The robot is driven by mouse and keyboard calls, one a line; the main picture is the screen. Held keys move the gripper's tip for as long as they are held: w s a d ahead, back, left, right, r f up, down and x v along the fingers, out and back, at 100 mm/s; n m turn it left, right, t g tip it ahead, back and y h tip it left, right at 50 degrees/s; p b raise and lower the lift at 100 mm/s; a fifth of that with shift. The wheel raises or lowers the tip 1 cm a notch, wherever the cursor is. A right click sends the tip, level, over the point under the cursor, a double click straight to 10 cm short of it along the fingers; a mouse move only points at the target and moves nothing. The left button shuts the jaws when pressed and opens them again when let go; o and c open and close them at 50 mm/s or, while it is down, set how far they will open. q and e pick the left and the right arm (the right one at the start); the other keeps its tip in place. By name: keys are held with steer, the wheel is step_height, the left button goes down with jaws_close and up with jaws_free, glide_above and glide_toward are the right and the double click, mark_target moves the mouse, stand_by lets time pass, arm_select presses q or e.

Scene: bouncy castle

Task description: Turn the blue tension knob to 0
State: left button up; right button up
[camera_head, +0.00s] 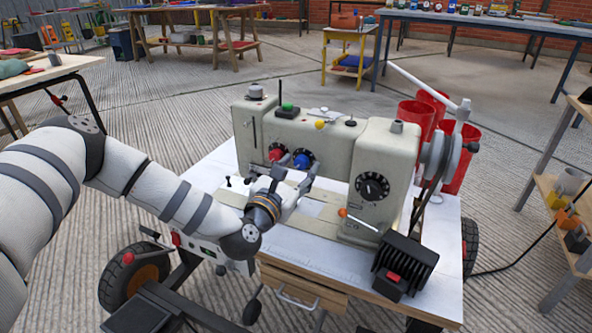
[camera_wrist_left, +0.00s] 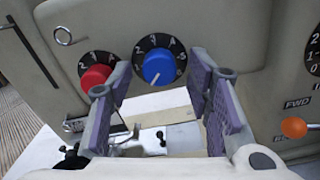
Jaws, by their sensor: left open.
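The blue tension knob (camera_head: 302,158) sits on a black numbered dial on the front of the cream sewing machine (camera_head: 330,150). In the left wrist view the blue knob (camera_wrist_left: 158,66) is near the top middle, its white mark pointing down and slightly left. The figure at that mark cannot be read. My left gripper (camera_head: 294,178) is open just in front of the knob. In the left wrist view its purple-padded fingers (camera_wrist_left: 160,78) stand apart, one on each side of the knob, with nothing held. My right gripper is not in view.
A red knob (camera_wrist_left: 96,77) on a similar dial is close to the left finger. An orange-tipped lever (camera_wrist_left: 293,128) is at the right. The machine stands on a white wheeled table (camera_head: 440,235). A black finned box (camera_head: 405,265) sits at its front right corner.

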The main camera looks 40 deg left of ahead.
arm_select(q)
steer(key=v, duration=1.2)
